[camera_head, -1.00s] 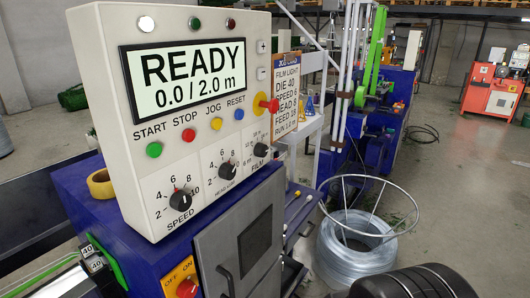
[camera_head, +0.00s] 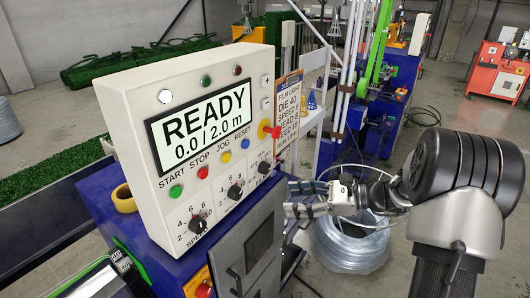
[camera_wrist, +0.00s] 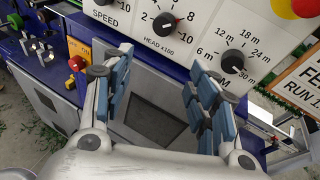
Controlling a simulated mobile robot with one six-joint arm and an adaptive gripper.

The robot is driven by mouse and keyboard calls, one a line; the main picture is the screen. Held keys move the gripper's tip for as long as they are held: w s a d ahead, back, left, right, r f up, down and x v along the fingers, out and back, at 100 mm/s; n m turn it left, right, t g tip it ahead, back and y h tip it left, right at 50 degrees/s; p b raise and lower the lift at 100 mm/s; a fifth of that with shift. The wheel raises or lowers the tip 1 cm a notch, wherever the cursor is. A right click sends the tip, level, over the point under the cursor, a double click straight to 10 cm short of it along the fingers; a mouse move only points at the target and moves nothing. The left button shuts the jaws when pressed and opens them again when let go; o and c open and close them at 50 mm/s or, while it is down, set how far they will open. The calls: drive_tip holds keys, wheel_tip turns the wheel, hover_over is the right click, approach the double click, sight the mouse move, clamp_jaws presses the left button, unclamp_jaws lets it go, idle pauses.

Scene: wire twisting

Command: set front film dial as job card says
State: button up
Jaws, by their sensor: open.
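The control panel (camera_head: 215,130) stands upright and its screen reads READY, 0.0 / 2.0 m. In the wrist view the black film dial (camera_wrist: 232,61) has marks from 6 m to 30 m; its pointer is too small to read surely. A finger partly covers its label. The dial also shows small at the panel's right edge in the head view (camera_head: 264,167). The job card (camera_head: 287,110) beside the panel reads FILM LIGHT, DIE 40, SPEED 6; lower lines are less clear. My gripper (camera_head: 291,198) is open and empty, right of the panel, with blue-padded fingers (camera_wrist: 160,65) below the dials.
The head dial (camera_wrist: 165,25) and speed dial (camera_head: 197,222) sit left of the film dial. A red knob on yellow (camera_head: 270,130) juts from the panel's right side. A wire coil (camera_head: 350,245) stands on the floor under my arm. A yellow tape roll (camera_head: 124,198) lies left.

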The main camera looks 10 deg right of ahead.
drive_tip(key=w+d+f+m+t+p, duration=0.2)
drive_tip(key=w+d+m+t+p, duration=0.25)
drive_tip(key=d, duration=0.45)
drive_tip(key=m+b, duration=0.1)
drive_tip(key=m, duration=0.1)
approach(268, 169)
drive_tip(key=shift+t, duration=0.45)
drive_tip(key=x, duration=0.8)
drive_tip(key=shift+a+f, duration=0.35)
drive_tip(key=c, duration=1.1)
